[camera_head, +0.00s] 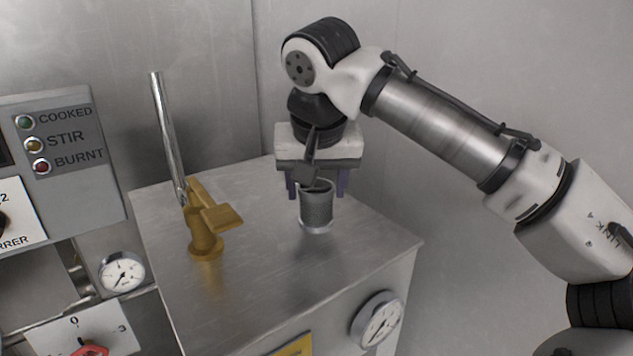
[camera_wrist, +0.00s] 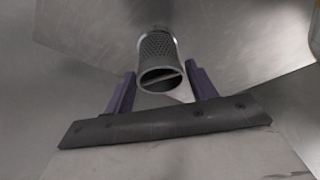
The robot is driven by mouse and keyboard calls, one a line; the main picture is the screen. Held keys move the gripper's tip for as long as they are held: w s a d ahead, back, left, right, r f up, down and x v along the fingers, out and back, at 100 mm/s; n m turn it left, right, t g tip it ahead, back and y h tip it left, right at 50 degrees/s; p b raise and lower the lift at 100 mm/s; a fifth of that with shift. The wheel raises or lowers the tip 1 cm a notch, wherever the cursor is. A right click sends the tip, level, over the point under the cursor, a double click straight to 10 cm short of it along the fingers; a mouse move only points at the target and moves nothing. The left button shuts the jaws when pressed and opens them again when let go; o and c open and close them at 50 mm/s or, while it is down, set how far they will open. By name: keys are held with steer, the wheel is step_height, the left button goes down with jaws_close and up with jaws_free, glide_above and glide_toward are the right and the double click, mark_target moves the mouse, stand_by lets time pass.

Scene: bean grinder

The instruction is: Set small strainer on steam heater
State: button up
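The small strainer (camera_head: 317,208) is a grey perforated metal cup. It stands upright on the flat steel top (camera_head: 265,270) of a box-shaped unit with a gauge on its front, which looks like the steam heater. My gripper (camera_head: 317,188) is above the strainer, pointing down, its purple fingers apart on either side of the rim. In the wrist view the strainer (camera_wrist: 160,62) shows between and beyond the open fingers (camera_wrist: 160,88), with a gap on each side. A dark part hides some of the rim in the head view.
A brass fitting (camera_head: 206,232) with a tall steel lever (camera_head: 168,140) stands left of the strainer on the same top. A panel with lamps (camera_head: 60,150) is at the left. Metal walls close off the back and right. The front of the top is clear.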

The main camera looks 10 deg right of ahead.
steer(key=o, duration=0.3)
steer(key=shift+r, duration=0.1)
steer(key=shift+r, duration=0.25)
steer(key=shift+p+v, duration=3.05)
steer(key=shift+v, duration=2.85)
steer(key=shift+s, duration=0.1)
steer(key=shift+f, duration=0.1)
